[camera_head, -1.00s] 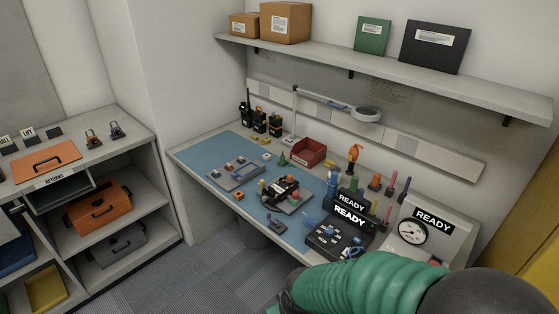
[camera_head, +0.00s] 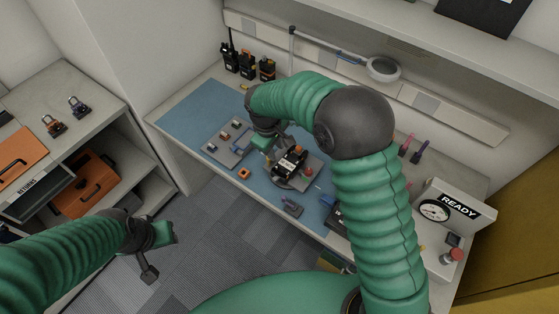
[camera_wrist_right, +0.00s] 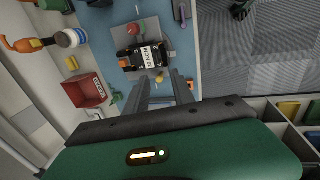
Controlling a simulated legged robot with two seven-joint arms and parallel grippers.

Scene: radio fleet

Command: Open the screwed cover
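A black device with a white label (camera_head: 290,163), orange at one end, lies on a grey plate (camera_head: 310,178) on the blue mat. It also shows in the right wrist view (camera_wrist_right: 141,57). I cannot make out its cover or screws. My right gripper (camera_head: 268,142) hangs just left of and above the device. In the right wrist view its two fingers (camera_wrist_right: 163,84) stand apart with nothing between them, pointing at the device's near edge. My left gripper (camera_head: 153,252) is left of the workbench, over the floor, away from the device; its finger opening is unclear.
A red bin (camera_wrist_right: 87,90) stands beside the mat. A grey tray with small parts (camera_head: 228,142) lies left of the device. Radios (camera_head: 248,65) stand at the back. A gauge box (camera_head: 457,212) is at right. A lamp (camera_head: 383,68) overhangs the bench.

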